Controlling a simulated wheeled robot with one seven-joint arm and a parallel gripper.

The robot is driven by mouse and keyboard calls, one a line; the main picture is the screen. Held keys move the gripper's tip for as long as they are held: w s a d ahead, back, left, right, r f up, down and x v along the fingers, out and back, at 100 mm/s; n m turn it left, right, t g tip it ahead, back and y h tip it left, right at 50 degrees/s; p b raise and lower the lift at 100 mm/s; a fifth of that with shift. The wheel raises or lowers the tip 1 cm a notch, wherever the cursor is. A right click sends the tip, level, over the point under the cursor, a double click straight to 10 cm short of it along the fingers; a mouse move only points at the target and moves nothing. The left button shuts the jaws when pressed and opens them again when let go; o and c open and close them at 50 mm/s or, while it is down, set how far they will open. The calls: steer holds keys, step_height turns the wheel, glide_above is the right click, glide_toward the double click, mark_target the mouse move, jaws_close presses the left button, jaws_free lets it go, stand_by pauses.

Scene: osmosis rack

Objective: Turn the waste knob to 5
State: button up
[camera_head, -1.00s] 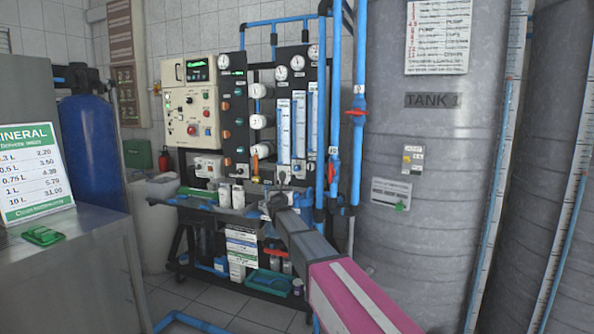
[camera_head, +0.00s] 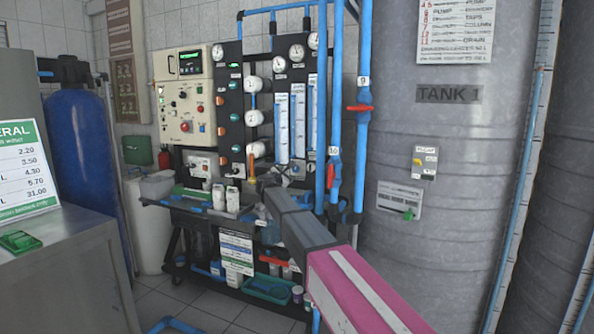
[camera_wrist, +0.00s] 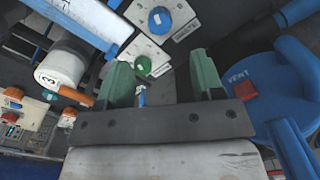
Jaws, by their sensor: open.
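In the wrist view my gripper (camera_wrist: 161,62) is open, with its two green fingers apart and nothing between them. A blue round knob (camera_wrist: 160,19) on a white label plate lies beyond the fingertips at the top. A smaller green knob (camera_wrist: 143,66) on another white plate shows just right of the left finger. The fingers appear apart from the blue knob. The label words are too small to read, so I cannot tell which knob is the waste knob or its setting. In the head view my arm reaches to the lower part of the rack panel (camera_head: 232,130) and hides the knobs.
A white cylinder marked 3 (camera_wrist: 58,70) stands left of my gripper. Blue pipes (camera_head: 362,130) and a grey tank (camera_head: 445,130) stand right of the rack. A metal counter (camera_head: 70,265) is at left.

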mark_target(295, 169)
steer(key=x, duration=1)
steer(key=shift+w, duration=0.25)
steer(key=shift+d, duration=0.1)
steer(key=c, duration=0.9)
